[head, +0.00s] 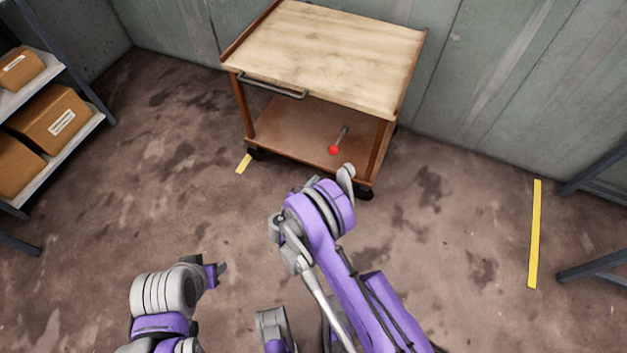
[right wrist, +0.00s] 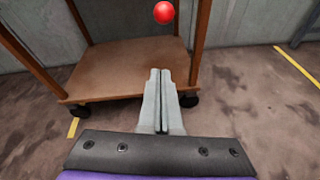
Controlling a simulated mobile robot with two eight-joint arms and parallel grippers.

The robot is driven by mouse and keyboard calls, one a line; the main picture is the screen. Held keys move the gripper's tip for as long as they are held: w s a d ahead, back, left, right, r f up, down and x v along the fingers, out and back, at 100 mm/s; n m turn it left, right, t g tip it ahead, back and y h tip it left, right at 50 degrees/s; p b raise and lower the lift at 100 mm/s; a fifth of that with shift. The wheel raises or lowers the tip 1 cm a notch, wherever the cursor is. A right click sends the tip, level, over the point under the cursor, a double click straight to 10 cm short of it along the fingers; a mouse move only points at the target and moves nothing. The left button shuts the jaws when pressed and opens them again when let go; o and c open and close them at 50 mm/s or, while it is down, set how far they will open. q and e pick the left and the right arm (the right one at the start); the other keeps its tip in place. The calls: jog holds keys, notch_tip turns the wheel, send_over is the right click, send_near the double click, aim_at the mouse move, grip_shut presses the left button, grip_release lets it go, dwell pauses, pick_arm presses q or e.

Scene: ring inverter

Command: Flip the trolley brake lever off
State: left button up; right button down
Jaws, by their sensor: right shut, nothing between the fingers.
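The trolley (head: 325,52) stands against the back wall, with a pale wooden top and a brown lower shelf (head: 285,127). The brake lever (head: 342,137) is a grey rod with a red ball knob (head: 333,150), tilted above the shelf's front edge. In the right wrist view the red knob (right wrist: 163,12) is at the top, beyond my fingertips. My right gripper (right wrist: 162,75) is shut and empty, pointing at the trolley, apart from the knob. In the head view it is largely hidden behind my arm. My left gripper (head: 222,268) is low on the left, far from the trolley; its jaws are unclear.
A grey handle bar (head: 272,87) runs along the trolley's front left. A shelf rack with cardboard boxes (head: 52,118) stands at the left, and dark metal legs (head: 597,170) at the right. Yellow floor strips (head: 534,232) mark the floor. The floor before the trolley is clear.

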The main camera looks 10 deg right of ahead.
jog(key=w+d+r, duration=0.1)
jog(key=w+d, duration=0.4)
jog(key=w, duration=0.1)
jog(key=shift+d+r, duration=0.2)
jog(key=shift+d, duration=0.05)
jog(key=shift+w, duration=0.1)
